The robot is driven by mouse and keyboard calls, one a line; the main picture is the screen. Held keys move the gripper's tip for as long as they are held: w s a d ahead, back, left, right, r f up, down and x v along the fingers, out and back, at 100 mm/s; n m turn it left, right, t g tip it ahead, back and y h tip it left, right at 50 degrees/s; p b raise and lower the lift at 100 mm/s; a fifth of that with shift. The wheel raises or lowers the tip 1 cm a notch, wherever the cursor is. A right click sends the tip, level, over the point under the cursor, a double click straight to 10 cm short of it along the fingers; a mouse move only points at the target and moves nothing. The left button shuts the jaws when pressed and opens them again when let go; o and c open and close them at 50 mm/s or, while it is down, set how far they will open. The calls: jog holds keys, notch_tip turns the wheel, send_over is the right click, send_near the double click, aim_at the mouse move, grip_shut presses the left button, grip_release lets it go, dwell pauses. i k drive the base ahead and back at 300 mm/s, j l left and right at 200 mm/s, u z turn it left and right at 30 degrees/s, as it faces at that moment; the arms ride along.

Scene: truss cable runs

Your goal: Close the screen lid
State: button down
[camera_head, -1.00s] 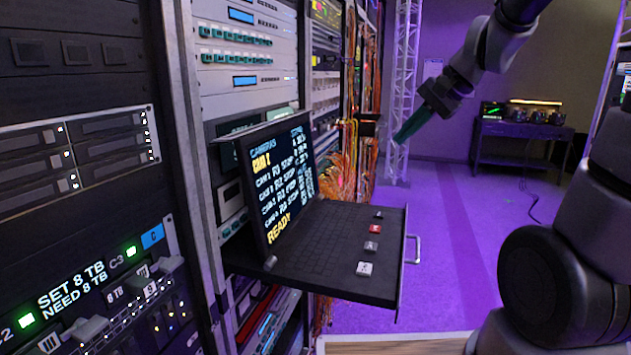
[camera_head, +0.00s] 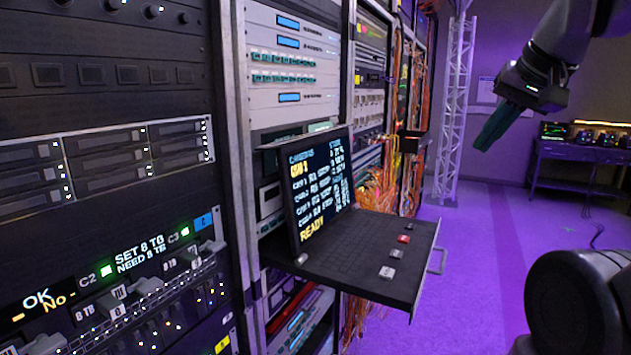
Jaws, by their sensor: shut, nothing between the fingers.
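The screen lid (camera_head: 322,187) stands open, tilted up from the back of a pull-out keyboard drawer (camera_head: 345,249). It shows a camera list and the word READY. The drawer sticks out of the rack, with several small red and grey buttons on its right side and a handle (camera_head: 437,259) at its front edge. My gripper (camera_head: 490,146) is at the upper right, its green fingers together and pointing down-left. It is empty and well apart from the lid, to its right and higher in the picture.
Racks of gear fill the left side, with drive bays (camera_head: 110,165) and a lit label panel (camera_head: 130,265). Orange cables (camera_head: 380,190) hang behind the drawer. A truss (camera_head: 455,110) and a table (camera_head: 580,165) stand farther back.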

aim_at(316, 168)
jog(key=k+l+u, duration=0.55)
jog(key=u, duration=0.15)
jog(key=k, duration=0.05)
